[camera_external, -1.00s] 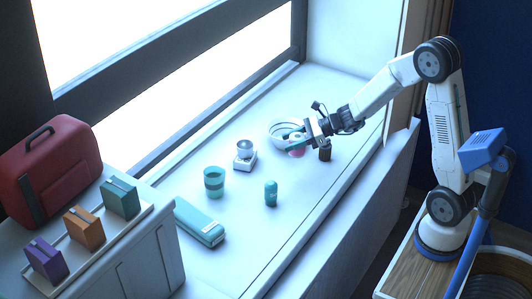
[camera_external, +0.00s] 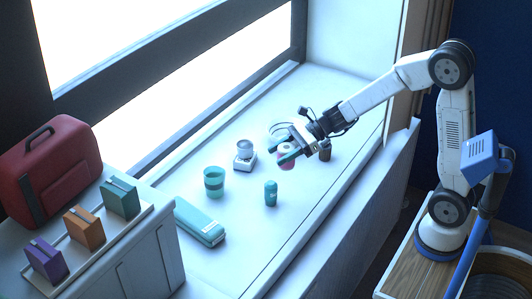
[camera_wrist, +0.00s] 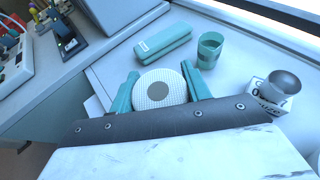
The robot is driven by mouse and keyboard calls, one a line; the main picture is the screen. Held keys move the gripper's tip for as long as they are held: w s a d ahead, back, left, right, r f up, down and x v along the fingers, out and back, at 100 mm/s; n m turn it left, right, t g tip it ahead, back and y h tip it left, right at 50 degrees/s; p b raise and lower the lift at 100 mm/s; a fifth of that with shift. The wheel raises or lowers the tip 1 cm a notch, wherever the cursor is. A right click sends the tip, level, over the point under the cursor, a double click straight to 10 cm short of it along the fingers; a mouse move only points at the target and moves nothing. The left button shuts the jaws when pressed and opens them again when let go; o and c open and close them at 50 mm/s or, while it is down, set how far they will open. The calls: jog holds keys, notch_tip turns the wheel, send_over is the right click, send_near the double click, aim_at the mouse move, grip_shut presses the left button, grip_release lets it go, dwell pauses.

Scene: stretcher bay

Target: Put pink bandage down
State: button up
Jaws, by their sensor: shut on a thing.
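My gripper (camera_external: 286,154) is shut on the pink bandage (camera_external: 285,158), a small roll held between its teal fingers above the white ledge. In the wrist view the bandage (camera_wrist: 160,88) shows its pale round end with a grey centre, with a finger of my gripper (camera_wrist: 158,90) on each side. In the outside view the fingers and wrist hide part of the roll. The bandage looks clear of the ledge (camera_external: 250,220), though the exact gap is hard to tell.
A teal cup (camera_external: 214,182), a teal case (camera_external: 200,222), a small teal bottle (camera_external: 270,193) and a scale with a metal bowl (camera_external: 245,155) stand on the ledge. A dark brown container (camera_external: 325,151) and a white bowl (camera_external: 279,131) are near my wrist. Free room lies right of the bottle.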

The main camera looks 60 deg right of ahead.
jog(key=s+a+n+g+y, duration=0.1)
jog(key=s+a+n+g, duration=0.25)
jog(key=s+a, duration=0.55)
jog(key=s+a+n+g+y, duration=0.1)
jog(key=s+a+n+g, duration=0.4)
jog(key=a, duration=0.6)
notch_tip(320, 180, down, 10)
jog(key=s+m, duration=0.1)
jog(key=m, duration=0.1)
jog(key=shift+t, duration=0.45)
jog(key=w+a, duration=0.2)
jog(key=w, duration=0.2)
jog(key=w+a+f, duration=0.1)
jog(key=w+a, duration=0.2)
jog(key=w, duration=0.2)
jog(key=w+a, duration=0.2)
jog(key=w, duration=0.2)
jog(key=shift+w+a+f, duration=0.15)
jog(key=shift+w, duration=0.05)
jog(key=shift+f, duration=1.75)
jog(key=shift+f, duration=0.1)
jog(key=o, duration=1)
jog(key=shift+c, duration=0.2)
